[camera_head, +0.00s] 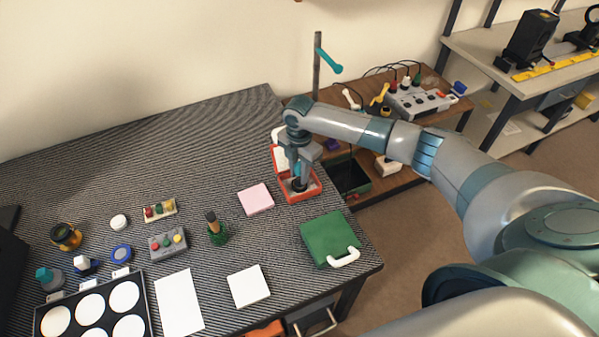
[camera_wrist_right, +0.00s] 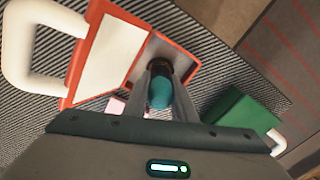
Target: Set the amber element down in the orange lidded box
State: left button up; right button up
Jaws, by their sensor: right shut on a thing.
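The orange lidded box (camera_head: 318,187) stands open near the table's right edge, its lid raised at the back. In the right wrist view the box's orange rim (camera_wrist_right: 181,54) and pale-lined lid (camera_wrist_right: 112,50) show, with a white handle at the left. My right gripper (camera_head: 300,184) points down into the box. It is shut on a piece with a rounded teal knob (camera_wrist_right: 160,93) and a dark brownish lower part, which I take as the amber element. The fingers partly hide it, and I cannot tell whether it touches the box floor. My left gripper is not in view.
A green box (camera_head: 326,238) with a white handle stands in front of the orange box. A pink pad (camera_head: 256,199) lies to its left. A dark green bottle (camera_head: 217,234), an amber jar-like thing (camera_head: 66,237) and a tray with white discs (camera_head: 42,325) are further left.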

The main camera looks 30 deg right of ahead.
jog(key=shift+r+p, duration=4.75)
jog(key=shift+r, duration=0.25)
jog(key=shift+a, duration=0.1)
jog(key=shift+a+r+m+b, duration=0.25)
jog(key=shift+a+m+b, duration=0.15)
jog(key=shift+m, duration=0.1)
jog(key=s+a+r+m+b, duration=0.5)
jog(key=a+r+m+b, duration=0.25)
jog(key=m, duration=0.25)
jog(key=s+a+r+m+b, duration=0.1)
jog(key=s+m+b, duration=0.4)
jog(key=s+m, duration=0.6)
jog(key=shift+s+a+r, duration=0.25)
jog(key=shift+s+r, duration=0.35)
jog(key=shift+s, duration=0.05)
